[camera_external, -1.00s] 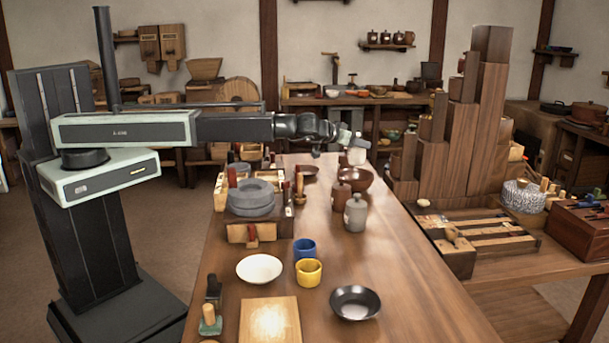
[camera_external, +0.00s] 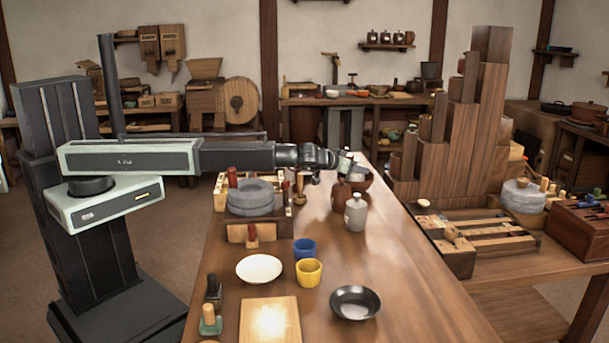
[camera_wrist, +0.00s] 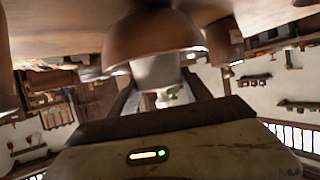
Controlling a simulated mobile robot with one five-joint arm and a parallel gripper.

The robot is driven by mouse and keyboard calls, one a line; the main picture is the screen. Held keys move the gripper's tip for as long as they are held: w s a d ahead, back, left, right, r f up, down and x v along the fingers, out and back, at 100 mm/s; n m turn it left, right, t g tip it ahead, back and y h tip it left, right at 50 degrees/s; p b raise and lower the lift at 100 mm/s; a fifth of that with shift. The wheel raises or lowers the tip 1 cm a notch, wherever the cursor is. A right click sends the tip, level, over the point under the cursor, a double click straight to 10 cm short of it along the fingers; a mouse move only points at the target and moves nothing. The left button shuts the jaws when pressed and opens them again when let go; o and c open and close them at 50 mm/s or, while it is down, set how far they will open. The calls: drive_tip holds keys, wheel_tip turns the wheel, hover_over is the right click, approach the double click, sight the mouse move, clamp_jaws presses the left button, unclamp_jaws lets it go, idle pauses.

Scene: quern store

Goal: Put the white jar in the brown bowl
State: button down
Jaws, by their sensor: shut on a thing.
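In the wrist view, which looks upside down, the white jar (camera_wrist: 157,72) sits between the two fingers of my gripper (camera_wrist: 163,92). My gripper is shut on it. The brown bowl (camera_wrist: 150,35) is right in front of the jar, and its rim hides the jar's far end. The jar looks to be at or inside the bowl's rim; I cannot tell if it touches the bowl's bottom. In the external view my gripper (camera_external: 346,164) is low at the brown bowl (camera_external: 364,180), and I cannot make out the jar clearly there.
A brown jar (camera_external: 341,194) and a grey jar (camera_external: 355,213) stand close in front of the bowl. A grey quern stone (camera_external: 251,198) is to the left. Blue (camera_external: 304,248) and yellow (camera_external: 308,272) cups, a white bowl (camera_external: 259,269) and a black bowl (camera_external: 354,303) are nearer.

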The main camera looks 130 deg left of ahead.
drive_tip(key=shift+c, duration=2.3)
unclamp_jaws()
drive_tip(key=shift+f, duration=0.1)
drive_tip(key=shift+r, duration=0.2)
drive_tip(key=p+v, duration=0.4)
drive_tip(key=v, duration=0.8)
drive_tip(key=shift+p, duration=0.4)
drive_tip(key=shift+s, duration=0.1)
